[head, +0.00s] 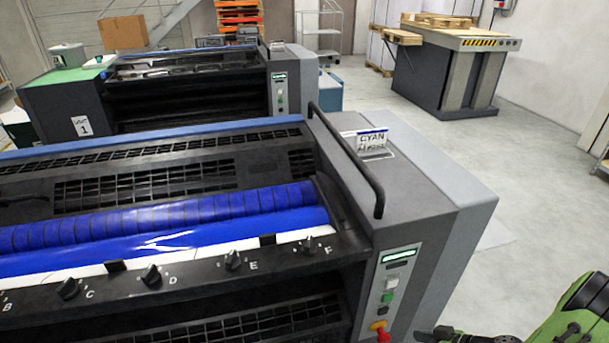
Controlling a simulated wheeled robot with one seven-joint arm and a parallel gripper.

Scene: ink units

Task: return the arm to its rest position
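My green arm (577,318) shows at the bottom right corner, in front of the open floor. Dark parts that look like my gripper (450,334) reach left from it along the bottom edge, low beside the right end of the near press unit (420,183). They are cut off by the frame, so the finger opening cannot be made out. Nothing held can be seen. The rest of the arm is out of view.
The near unit has blue rollers (160,222), lettered knobs, a black handrail (350,165), a CYAN sign (372,140) and a button panel (392,285). A second unit (190,95) stands behind. Grey floor (540,215) is clear at right, before a striped-edge table (460,38).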

